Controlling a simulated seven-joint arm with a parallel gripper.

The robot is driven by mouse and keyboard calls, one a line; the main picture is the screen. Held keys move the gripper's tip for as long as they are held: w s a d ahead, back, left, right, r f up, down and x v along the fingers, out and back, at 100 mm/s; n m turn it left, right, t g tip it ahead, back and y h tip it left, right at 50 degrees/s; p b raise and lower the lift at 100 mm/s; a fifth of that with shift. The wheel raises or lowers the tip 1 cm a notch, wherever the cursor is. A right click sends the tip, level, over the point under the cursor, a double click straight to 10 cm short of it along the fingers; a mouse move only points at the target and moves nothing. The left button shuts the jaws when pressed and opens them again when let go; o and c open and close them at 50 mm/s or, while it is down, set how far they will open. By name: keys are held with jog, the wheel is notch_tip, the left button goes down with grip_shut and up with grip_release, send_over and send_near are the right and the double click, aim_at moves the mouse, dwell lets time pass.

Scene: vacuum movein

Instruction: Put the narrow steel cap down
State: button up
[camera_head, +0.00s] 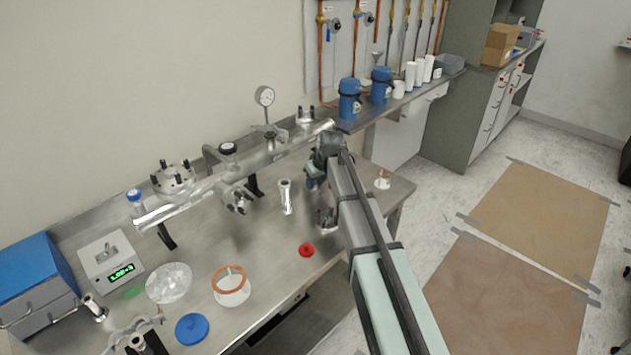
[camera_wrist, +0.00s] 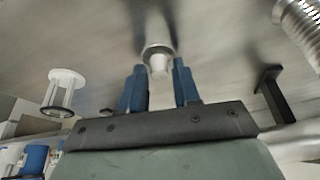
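My gripper (camera_head: 316,178) is low over the steel workbench (camera_head: 262,232), just right of an upright steel tube with a flanged top (camera_head: 286,197). In the wrist view its two blue fingers (camera_wrist: 160,72) stand a narrow gap apart. A small steel flanged piece, seemingly the narrow steel cap (camera_wrist: 157,55), lies at the fingertips, its narrow end in line with the gap. I cannot tell whether the fingers touch it. Its far end blurs into a streak on the bench. In the head view I cannot make out the cap at the gripper.
A long steel pipe (camera_head: 205,191) on black supports runs behind the gripper. A small flange with posts (camera_head: 326,218) stands close below it.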

jog(key=shift+o, duration=1)
jog(key=shift+r, duration=0.1)
jog(key=v, duration=1.2)
